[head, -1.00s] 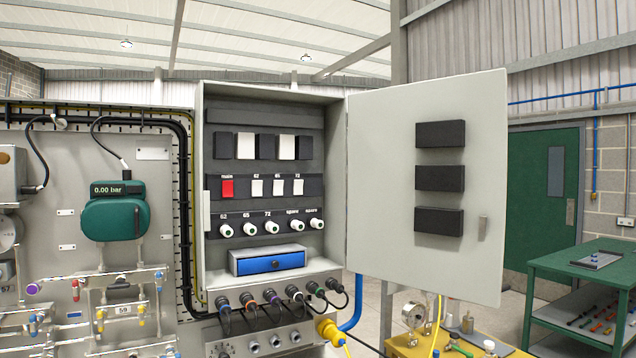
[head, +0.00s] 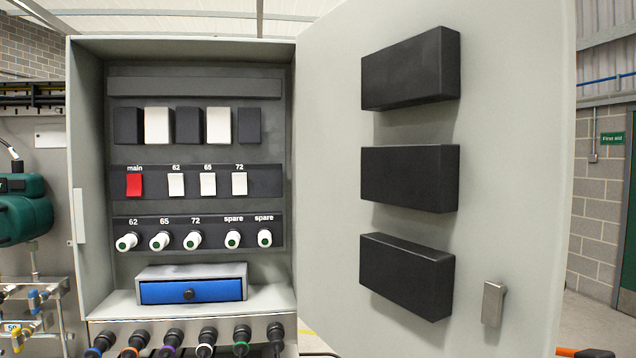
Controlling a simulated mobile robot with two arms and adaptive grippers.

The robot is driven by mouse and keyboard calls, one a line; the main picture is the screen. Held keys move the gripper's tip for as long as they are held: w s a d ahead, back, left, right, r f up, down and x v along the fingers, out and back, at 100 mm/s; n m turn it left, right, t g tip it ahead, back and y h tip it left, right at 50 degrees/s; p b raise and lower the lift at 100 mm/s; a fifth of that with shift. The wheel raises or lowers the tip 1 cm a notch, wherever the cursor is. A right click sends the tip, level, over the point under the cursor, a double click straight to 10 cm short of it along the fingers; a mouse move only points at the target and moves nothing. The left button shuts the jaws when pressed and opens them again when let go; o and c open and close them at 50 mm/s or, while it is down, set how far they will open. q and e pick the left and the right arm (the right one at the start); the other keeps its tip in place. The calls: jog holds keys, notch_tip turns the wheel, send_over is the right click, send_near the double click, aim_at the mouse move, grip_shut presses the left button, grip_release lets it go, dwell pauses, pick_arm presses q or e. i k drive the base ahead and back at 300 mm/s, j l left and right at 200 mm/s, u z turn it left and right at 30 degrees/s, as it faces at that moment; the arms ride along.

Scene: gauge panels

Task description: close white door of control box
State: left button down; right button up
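The control box (head: 84,180) stands open in the head view, its grey interior facing me. Its white door (head: 520,160) is swung wide open to the right, hinged on the box's right side. The door's inner face shows, with three black blocks on it and a small grey latch (head: 493,303) near its lower free edge. Inside the box are a red main switch (head: 134,185), several white switches, a row of white-and-green knobs and a blue drawer (head: 190,291) that looks shut. Neither of my grippers can be made out in the head view.
Several cable connectors (head: 173,340) stick out below the box. A teal gauge unit (head: 22,210) and pipework with valves are at the left. An orange and black item (head: 585,352) is cut off at the bottom right edge. A block wall stands behind the door.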

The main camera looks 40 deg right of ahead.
aim_at(435, 139)
jog(key=l, duration=0.95)
jog(key=k+l, duration=0.15)
jog(key=l, duration=0.8)
